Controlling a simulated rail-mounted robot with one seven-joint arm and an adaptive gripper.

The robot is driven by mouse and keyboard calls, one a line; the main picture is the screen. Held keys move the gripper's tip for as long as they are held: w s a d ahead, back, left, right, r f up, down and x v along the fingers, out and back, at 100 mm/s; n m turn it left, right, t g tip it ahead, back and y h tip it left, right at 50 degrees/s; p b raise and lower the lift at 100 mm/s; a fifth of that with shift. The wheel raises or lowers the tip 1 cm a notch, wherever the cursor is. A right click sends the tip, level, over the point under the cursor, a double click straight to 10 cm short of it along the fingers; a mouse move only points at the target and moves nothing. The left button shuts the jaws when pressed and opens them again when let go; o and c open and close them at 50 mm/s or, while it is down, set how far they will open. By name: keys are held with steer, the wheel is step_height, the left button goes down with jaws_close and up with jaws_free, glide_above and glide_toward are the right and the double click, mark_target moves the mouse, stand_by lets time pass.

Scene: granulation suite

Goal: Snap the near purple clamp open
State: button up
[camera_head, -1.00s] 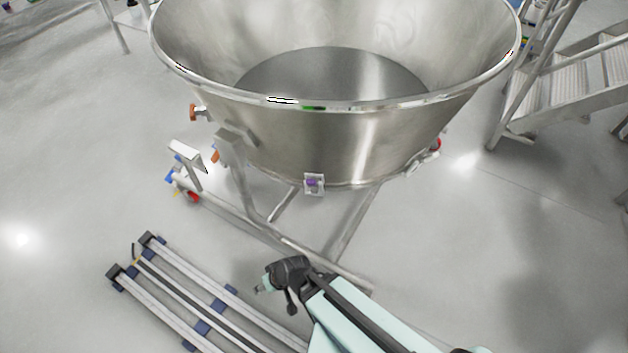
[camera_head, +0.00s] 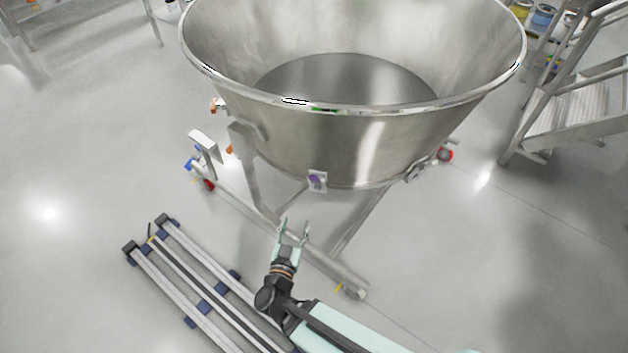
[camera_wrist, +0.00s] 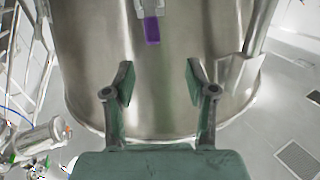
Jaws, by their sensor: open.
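The near purple clamp (camera_head: 317,181) sits on the lower front wall of the steel bowl (camera_head: 345,145). In the wrist view the purple clamp (camera_wrist: 152,29) hangs from a metal bracket at the top of the picture, above and between my fingers. My gripper (camera_head: 294,228) is below and a little left of the clamp, its fingers pointing up toward the bowl. In the wrist view my gripper (camera_wrist: 158,82) has its two fingers spread, with nothing between them. It is apart from the clamp.
The bowl stands on a tubular frame (camera_head: 362,225) with legs near my gripper. A bracket with a small white box (camera_head: 205,141) is at the left. Rails (camera_head: 190,285) lie at lower left. Metal stairs (camera_head: 575,115) stand at right. The floor between is clear.

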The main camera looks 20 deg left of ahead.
mark_target(313, 181)
steer(key=shift+h, duration=0.5)
steer(key=w, duration=0.6)
steer(key=w+b, duration=0.1)
steer(key=w, duration=1)
steer(key=shift+w+d+r, duration=0.1)
steer(key=shift+w+r, duration=0.2)
steer(key=shift+r, duration=0.1)
jaws_close()
